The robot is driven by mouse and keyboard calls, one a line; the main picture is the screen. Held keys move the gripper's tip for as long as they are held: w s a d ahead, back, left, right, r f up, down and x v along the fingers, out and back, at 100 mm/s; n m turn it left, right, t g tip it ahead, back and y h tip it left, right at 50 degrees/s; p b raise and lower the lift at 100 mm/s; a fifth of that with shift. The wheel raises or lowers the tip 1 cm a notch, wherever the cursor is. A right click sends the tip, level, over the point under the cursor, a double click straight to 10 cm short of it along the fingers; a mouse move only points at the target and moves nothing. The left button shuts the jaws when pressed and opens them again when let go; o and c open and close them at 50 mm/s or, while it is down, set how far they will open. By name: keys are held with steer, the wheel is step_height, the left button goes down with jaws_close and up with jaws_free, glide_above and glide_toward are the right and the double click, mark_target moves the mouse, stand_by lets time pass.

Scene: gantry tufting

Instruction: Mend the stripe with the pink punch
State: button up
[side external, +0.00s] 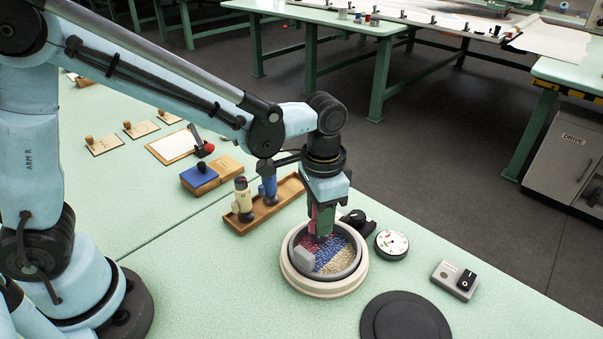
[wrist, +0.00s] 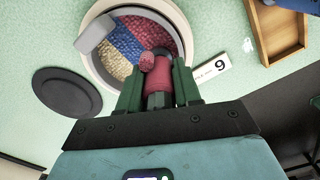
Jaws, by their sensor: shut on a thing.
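The pink punch (wrist: 160,88) is held upright between the two green fingers of my gripper (wrist: 158,82). In the side view, my gripper (side external: 325,218) is shut on it over the upper part of the round hoop (side external: 290,272). The cloth in the hoop (wrist: 87,62) has pink, blue and beige tufted stripes; the blue stripe (wrist: 125,42) is in the middle. The punch's tip is hidden, so I cannot tell whether it touches the cloth. A grey block (side external: 303,257) sits at the cloth's left edge; it also shows in the wrist view (wrist: 93,34).
A wooden tray (side external: 262,212) behind the hoop holds a cream punch (side external: 243,200) and a blue punch (side external: 268,183). A dial (side external: 391,244), a black knob piece (side external: 357,222) and a grey switch box (side external: 453,280) stand to the right. A black disc (side external: 405,318) lies in front.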

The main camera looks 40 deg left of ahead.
steer(key=shift+f, duration=0.6)
stand_by(1.6)
steer(key=shift+r, duration=0.1)
steer(key=shift+r, duration=3.45)
